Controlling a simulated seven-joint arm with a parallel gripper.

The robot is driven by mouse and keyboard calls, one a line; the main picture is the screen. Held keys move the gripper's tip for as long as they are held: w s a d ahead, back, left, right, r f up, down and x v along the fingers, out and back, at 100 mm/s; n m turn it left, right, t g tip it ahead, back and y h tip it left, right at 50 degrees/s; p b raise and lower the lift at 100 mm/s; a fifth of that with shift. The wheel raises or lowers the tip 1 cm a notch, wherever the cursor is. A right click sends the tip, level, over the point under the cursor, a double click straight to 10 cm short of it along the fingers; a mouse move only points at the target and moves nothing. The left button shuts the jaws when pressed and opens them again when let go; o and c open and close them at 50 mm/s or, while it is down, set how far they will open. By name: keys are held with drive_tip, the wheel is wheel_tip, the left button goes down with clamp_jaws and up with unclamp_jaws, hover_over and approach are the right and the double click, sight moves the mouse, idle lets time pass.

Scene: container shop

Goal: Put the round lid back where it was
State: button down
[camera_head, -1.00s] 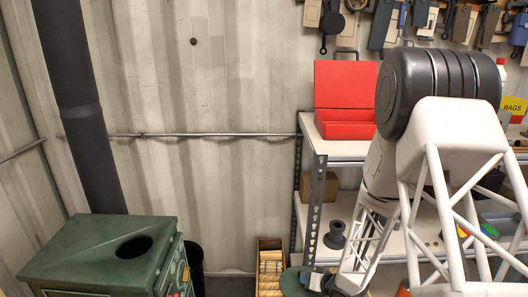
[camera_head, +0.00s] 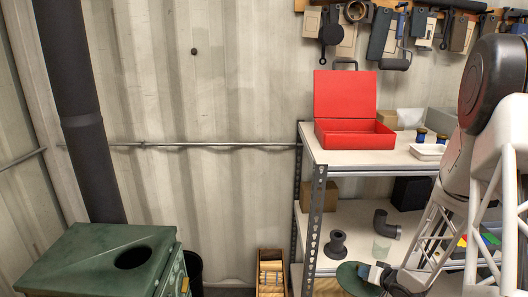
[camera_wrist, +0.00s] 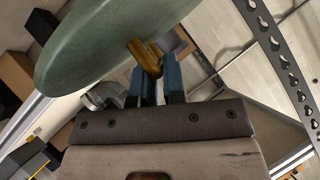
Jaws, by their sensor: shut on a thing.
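The round green lid (camera_head: 352,279) is in my gripper (camera_head: 372,273), low in front of the shelf unit, at the bottom of the head view. In the wrist view the lid (camera_wrist: 100,38) is a tilted disc with a brass knob (camera_wrist: 146,58), and the blue fingers of my gripper (camera_wrist: 157,76) are shut on that knob. The green metal stove (camera_head: 75,262) stands at the lower left of the head view, well left of the lid. Its top has an open, dark round hole (camera_head: 132,257). The lid's far edge is cut off in the wrist view.
A shelf unit (camera_head: 318,195) stands right of centre, carrying an open red box (camera_head: 345,130) on top and a dark spool (camera_head: 337,243) and pipe elbow (camera_head: 386,225) below. A wooden crate (camera_head: 271,262) is on the floor. A black flue pipe (camera_head: 82,125) rises behind the stove.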

drive_tip(key=s+d+r+m+h, duration=0.1)
drive_tip(key=d+r+m+h, duration=0.3)
drive_tip(key=d+r, duration=0.5)
drive_tip(key=s+d+r+m+g+h, duration=0.1)
drive_tip(key=d+r+m+h, duration=0.3)
drive_tip(key=d, duration=1.7)
drive_tip(key=s+d+r+m+h, duration=0.2)
drive_tip(key=d+r+m+h, duration=0.3)
drive_tip(key=d+r, duration=0.9)
drive_tip(key=shift+d+r, duration=0.3)
drive_tip(key=shift+d, duration=0.15)
drive_tip(key=shift+w+a, duration=0.15)
drive_tip(key=w+a, duration=0.4)
drive_tip(key=a, duration=0.1)
drive_tip(key=shift+w, duration=0.15)
